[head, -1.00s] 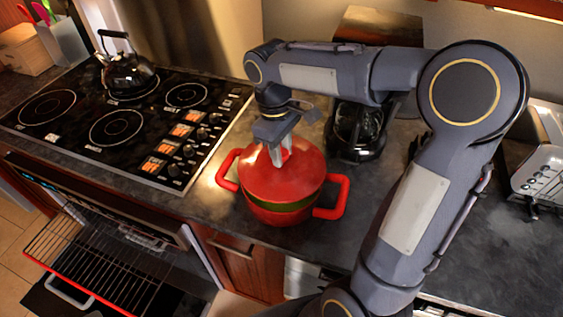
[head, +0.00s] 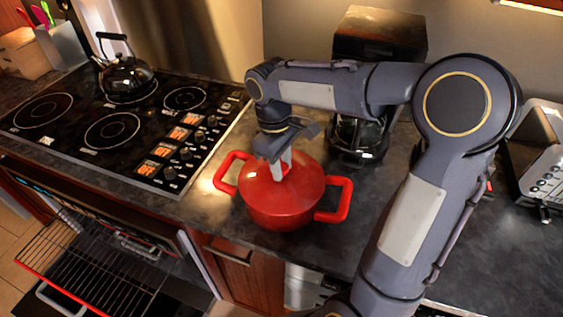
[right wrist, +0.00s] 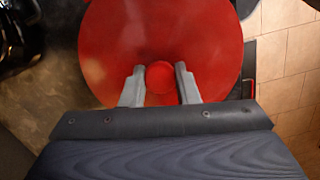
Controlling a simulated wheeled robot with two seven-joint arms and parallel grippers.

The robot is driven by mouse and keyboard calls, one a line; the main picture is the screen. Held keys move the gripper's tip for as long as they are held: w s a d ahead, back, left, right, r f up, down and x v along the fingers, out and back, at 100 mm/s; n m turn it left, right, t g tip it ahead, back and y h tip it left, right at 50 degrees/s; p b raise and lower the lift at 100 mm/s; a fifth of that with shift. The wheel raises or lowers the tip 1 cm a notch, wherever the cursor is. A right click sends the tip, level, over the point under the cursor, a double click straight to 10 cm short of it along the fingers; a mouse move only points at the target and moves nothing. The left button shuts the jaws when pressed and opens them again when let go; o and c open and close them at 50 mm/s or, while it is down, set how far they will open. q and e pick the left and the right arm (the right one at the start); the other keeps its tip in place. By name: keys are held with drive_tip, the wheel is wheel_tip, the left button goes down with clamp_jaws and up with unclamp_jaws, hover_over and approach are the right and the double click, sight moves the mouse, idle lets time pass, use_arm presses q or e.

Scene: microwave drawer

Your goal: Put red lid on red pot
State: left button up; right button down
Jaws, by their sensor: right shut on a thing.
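The red pot (head: 280,218) stands on the dark counter with its two side handles showing. The red lid (head: 308,185) lies level over the pot's mouth, and I see no gap between lid and pot at the front. My right gripper (head: 281,172) comes down from above, shut on the lid's knob. In the right wrist view the two fingers (right wrist: 160,84) stand either side of the round red knob (right wrist: 160,72), and the lid (right wrist: 160,35) fills the upper middle. The pot is hidden under the lid there. My left gripper is not in view.
A black stove (head: 120,122) with a black kettle (head: 127,78) is to the left. A coffee maker (head: 365,135) stands behind the pot and a toaster (head: 542,155) at the far right. An oven rack (head: 90,265) sticks out at lower left.

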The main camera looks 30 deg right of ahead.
drive_tip(key=c, duration=1.1)
unclamp_jaws()
drive_tip(key=shift+r, duration=0.1)
wheel_tip(320, 180, up, 12)
drive_tip(key=w+p, duration=0.1)
drive_tip(key=s+a+f+m+t+y, duration=0.2)
drive_tip(key=s+f, duration=0.3)
drive_tip(key=s, duration=0.4)
drive_tip(key=s+a+f+m+t+y, duration=0.2)
drive_tip(key=s+f+m+t, duration=0.2)
drive_tip(key=s, duration=0.5)
drive_tip(key=shift+f+m+t, duration=0.4)
drive_tip(key=shift+f+m, duration=0.3)
drive_tip(key=shift+m, duration=0.1)
drive_tip(key=shift+s, duration=0.1)
